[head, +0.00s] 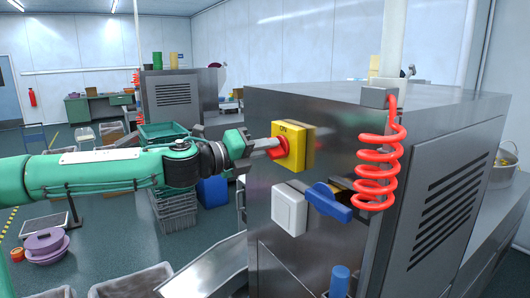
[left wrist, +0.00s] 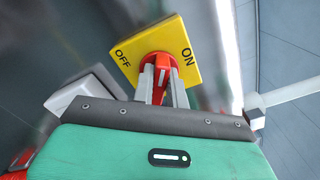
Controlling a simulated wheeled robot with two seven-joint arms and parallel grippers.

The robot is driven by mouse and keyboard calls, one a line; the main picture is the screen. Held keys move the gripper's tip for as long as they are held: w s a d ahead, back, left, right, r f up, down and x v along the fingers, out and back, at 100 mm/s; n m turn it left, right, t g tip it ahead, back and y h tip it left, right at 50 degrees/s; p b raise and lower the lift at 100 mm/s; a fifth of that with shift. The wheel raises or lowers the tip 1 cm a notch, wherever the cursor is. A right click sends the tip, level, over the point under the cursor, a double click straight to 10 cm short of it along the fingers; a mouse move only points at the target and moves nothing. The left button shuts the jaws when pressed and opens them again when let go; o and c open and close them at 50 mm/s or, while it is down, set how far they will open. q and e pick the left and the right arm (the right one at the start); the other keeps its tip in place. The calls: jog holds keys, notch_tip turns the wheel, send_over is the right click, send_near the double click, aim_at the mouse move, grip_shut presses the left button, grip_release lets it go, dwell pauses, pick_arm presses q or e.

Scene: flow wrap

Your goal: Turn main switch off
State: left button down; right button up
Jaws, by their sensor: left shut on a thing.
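The main switch is a yellow box (head: 293,136) on the front of the steel machine cabinet, with a red rotary knob (head: 278,149) and an ON label at its top. My left gripper (head: 270,145) reaches it from the left and is shut on the red knob. In the left wrist view the yellow plate (left wrist: 135,68) carries OFF at the left and ON at the right. The red knob (left wrist: 158,63) with a white mark sits between the two fingers (left wrist: 160,90). I cannot tell exactly which label the mark faces. My right gripper is not in view.
Below the switch are a light grey box (head: 289,209) and a blue handle (head: 328,203). A coiled red hose (head: 377,170) hangs at the cabinet's corner. A metal chute (head: 208,270) and a blue cylinder (head: 339,280) are lower down. Crates stand on the floor behind my arm.

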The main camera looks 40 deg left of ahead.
pick_arm(q)
jog(key=n+b, duration=0.1)
jog(key=n, duration=0.4)
jog(key=shift+f, duration=0.2)
jog(key=shift+n, duration=1)
jog(key=c, duration=1.4)
grip_release()
jog(key=shift+w+d, duration=0.1)
jog(key=shift+w, duration=0.05)
jog(key=shift+s+a+r, duration=0.1)
jog(key=shift+s+a, duration=0.1)
jog(key=shift+s, duration=0.2)
jog(key=b+v, duration=0.6)
jog(key=v, duration=0.7)
jog(key=shift+b, duration=0.4)
